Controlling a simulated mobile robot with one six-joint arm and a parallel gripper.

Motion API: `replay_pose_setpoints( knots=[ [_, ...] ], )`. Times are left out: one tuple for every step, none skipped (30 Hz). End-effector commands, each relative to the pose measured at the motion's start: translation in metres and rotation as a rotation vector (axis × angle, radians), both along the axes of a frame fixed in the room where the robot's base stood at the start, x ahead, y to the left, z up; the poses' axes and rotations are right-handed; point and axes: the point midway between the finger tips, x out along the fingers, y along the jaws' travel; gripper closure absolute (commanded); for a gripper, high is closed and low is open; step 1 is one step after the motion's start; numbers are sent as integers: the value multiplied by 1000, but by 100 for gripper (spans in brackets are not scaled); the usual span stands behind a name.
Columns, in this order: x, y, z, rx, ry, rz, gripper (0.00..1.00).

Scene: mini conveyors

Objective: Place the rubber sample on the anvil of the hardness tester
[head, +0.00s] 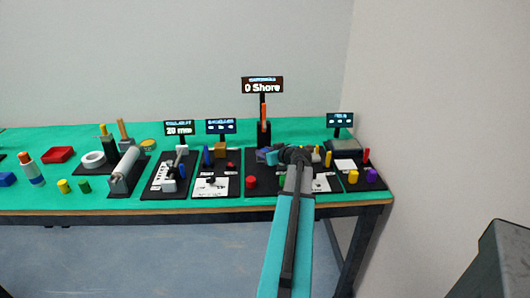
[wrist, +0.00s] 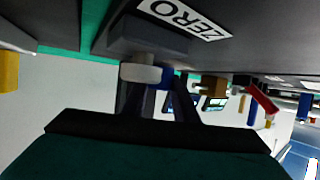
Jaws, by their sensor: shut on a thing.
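The hardness tester (head: 264,133) stands near the back of the table, a dark stand with an orange upright part and a sign reading "0 Shore".
A red cylinder (head: 251,182) stands on the mat left of my arm. Yellow (head: 353,176) and purple (head: 371,175) pieces stand on the right mat. Other stations with small displays fill the table to the left. A wall closes the right side.

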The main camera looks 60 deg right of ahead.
Motion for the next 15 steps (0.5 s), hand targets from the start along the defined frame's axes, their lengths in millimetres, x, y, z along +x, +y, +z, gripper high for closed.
replay_pose_setpoints(
  knots=[
    [0, 0, -1, 0, 0, 0, 95],
    [0, 0, -1, 0, 0, 0, 95],
    [0, 0, -2, 0, 0, 0, 95],
    [0, 0, -2, 0, 0, 0, 95],
    [0, 0, -3, 0, 0, 0, 95],
    [0, 0, -3, 0, 0, 0, 95],
    [0, 0, -3, 0, 0, 0, 72],
    [0, 0, -2, 0, 0, 0, 67],
    [0, 0, -2, 0, 0, 0, 60],
    [0, 0, -2, 0, 0, 0, 55],
    [0, 0, -2, 0, 0, 0, 55],
    [0, 0, -2, 0, 0, 0, 55],
    [0, 0, -2, 0, 0, 0, 55],
    [0, 0, -2, 0, 0, 0, 55],
    [0, 0, -2, 0, 0, 0, 55]
  ],
)
